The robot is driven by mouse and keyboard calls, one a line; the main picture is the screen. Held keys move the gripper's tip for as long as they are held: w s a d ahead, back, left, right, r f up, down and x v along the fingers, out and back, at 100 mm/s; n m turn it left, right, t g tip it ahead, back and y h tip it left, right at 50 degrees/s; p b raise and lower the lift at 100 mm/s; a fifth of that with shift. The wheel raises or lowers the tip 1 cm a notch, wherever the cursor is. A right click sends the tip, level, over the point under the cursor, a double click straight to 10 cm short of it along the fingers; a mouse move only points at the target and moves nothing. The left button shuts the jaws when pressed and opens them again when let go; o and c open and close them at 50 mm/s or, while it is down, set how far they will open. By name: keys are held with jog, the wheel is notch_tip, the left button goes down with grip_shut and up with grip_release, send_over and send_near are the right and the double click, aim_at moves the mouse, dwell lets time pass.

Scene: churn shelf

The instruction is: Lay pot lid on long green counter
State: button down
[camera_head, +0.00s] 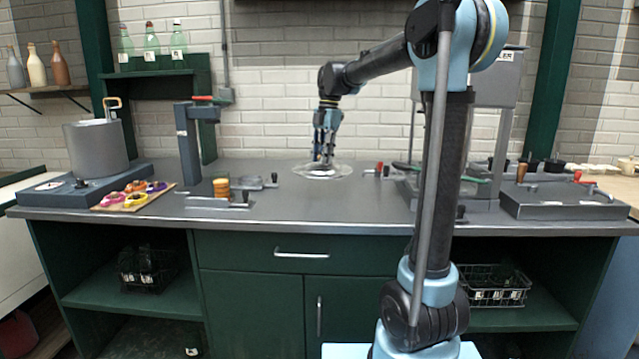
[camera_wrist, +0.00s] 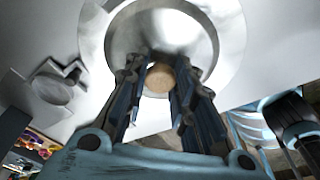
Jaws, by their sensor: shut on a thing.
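The counter has a grey top and green cabinet fronts. My gripper (camera_head: 325,158) reaches down onto the lid from above. In the wrist view, its two fingers (camera_wrist: 160,88) close around the lid's round brown knob (camera_wrist: 160,76). The lid's wide pale disc (camera_wrist: 229,30) spreads out beyond the fingers. I cannot tell whether the lid touches the counter top or hangs just above it.
A large grey pot (camera_head: 96,148) stands at the left, near a board of colourful rings (camera_head: 133,196). A small fixture with orange discs (camera_head: 221,188) is left of the lid. A red-handled clamp (camera_head: 380,170) and metal press frame stand right. Front middle counter is clear.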

jog(key=shift+f, duration=3.35)
jog(key=c, duration=1.3)
grip_release()
jog(key=shift+c, duration=0.2)
jog(key=r, duration=0.4)
jog(key=w+d+r, duration=0.1)
jog(key=r, duration=0.7)
jog(key=shift+w+d, duration=0.15)
